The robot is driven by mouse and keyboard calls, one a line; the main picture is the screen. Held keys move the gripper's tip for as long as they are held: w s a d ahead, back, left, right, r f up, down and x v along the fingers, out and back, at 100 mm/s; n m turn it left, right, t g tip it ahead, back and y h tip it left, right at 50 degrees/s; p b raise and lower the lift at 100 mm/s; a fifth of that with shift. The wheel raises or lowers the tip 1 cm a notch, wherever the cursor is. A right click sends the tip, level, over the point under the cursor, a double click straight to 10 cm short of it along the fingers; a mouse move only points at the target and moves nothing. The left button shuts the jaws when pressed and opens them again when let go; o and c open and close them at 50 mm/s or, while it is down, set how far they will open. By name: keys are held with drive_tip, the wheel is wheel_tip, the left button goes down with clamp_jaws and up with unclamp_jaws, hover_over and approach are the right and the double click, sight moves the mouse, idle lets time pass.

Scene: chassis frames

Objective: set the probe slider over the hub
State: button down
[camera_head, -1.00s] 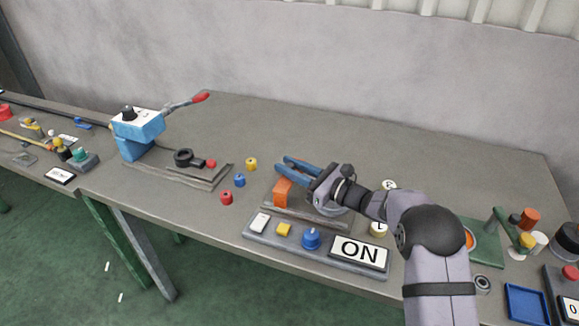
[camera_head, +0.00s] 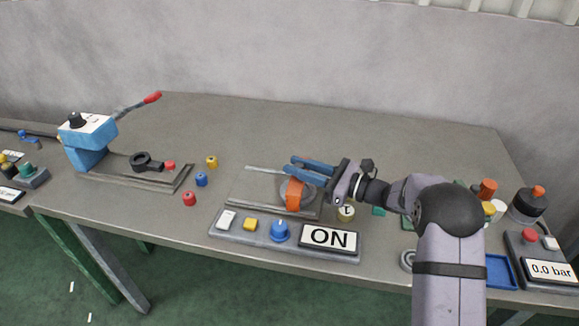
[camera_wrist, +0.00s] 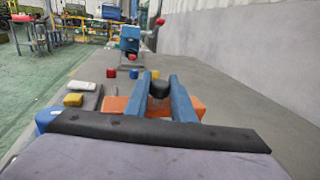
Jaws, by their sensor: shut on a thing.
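The orange probe slider (camera_head: 294,195) stands on a flat grey base plate (camera_head: 247,186) behind the control panel. A round grey disc, apparently the hub (camera_head: 283,188), shows behind and beside the slider, which overlaps it in the head view. Exact centring cannot be told. My gripper (camera_head: 290,165) reaches in from the right above the slider. In the wrist view my blue fingers (camera_wrist: 161,82) are shut on a dark round knob (camera_wrist: 159,89), with the orange slider (camera_wrist: 118,104) below and on both sides. The hub is hidden there.
The control panel (camera_head: 215,231) has a white switch, yellow button, blue knob and ON sign (camera_head: 330,237). Red (camera_head: 190,199), blue (camera_head: 201,180) and yellow (camera_head: 212,162) pieces lie to the left, near a blue lever press (camera_head: 88,140). The back table is clear.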

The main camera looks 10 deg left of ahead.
drive_tip(key=shift+d, duration=0.2)
drive_tip(key=c, duration=1.9)
unclamp_jaws()
drive_tip(key=shift+w+f, duration=0.1)
drive_tip(key=o, duration=0.4)
drive_tip(key=shift+d, duration=0.2)
drive_tip(key=shift+a, duration=0.1)
drive_tip(key=shift+b+v, duration=0.8)
drive_tip(key=shift+v, duration=2.85)
